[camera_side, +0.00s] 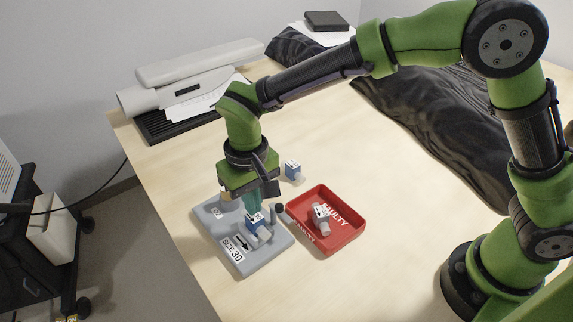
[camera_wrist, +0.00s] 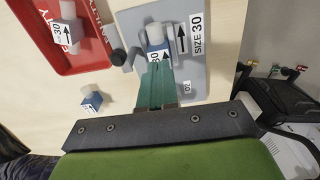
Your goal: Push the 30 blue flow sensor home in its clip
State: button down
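The blue flow sensor (camera_side: 256,221), with a white label marked 30 and a pale tube end, lies on the grey plate marked SIZE 30 (camera_side: 213,235). In the wrist view the sensor (camera_wrist: 155,36) is just beyond my fingertips, its blue part partly hidden by them. My gripper (camera_side: 254,207) points down at the sensor's rear end. In the wrist view its teal fingers (camera_wrist: 155,66) lie side by side with no clear gap, and nothing shows between them. I cannot tell whether they touch the sensor or whether it is fully seated; the clip is mostly hidden.
A red FAULTY tray (camera_side: 360,227), holding another sensor (camera_side: 321,215), stands right of the plate. A dark round knob (camera_side: 280,208) sits at the plate's edge. A loose blue sensor (camera_side: 292,169) stands on the table behind. The table in front of the tray is clear.

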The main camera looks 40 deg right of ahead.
jog(key=shift+f, duration=0.8)
dwell(0.5)
jog(key=shift+r, duration=3.5)
jog(key=shift+f, duration=0.1)
jog(key=s+d+r+m+t, duration=0.1)
jog(key=s+d+r+t, duration=0.1)
jog(key=d, duration=0.6)
jog(key=s+d+r+m+t+y, duration=0.1)
jog(key=s+d+r+t, duration=0.1)
jog(key=s+d+r, duration=0.2)
jog(key=s+d+r+m+t+y, duration=0.1)
jog(key=s+d+r+m+t, duration=0.1)
jog(key=s+d, duration=0.5)
jog(key=d+r+t, duration=0.1)
jog(key=d, duration=0.4)
jog(key=shift+s+r, duration=0.3)
jog(key=shift+s, duration=0.05)
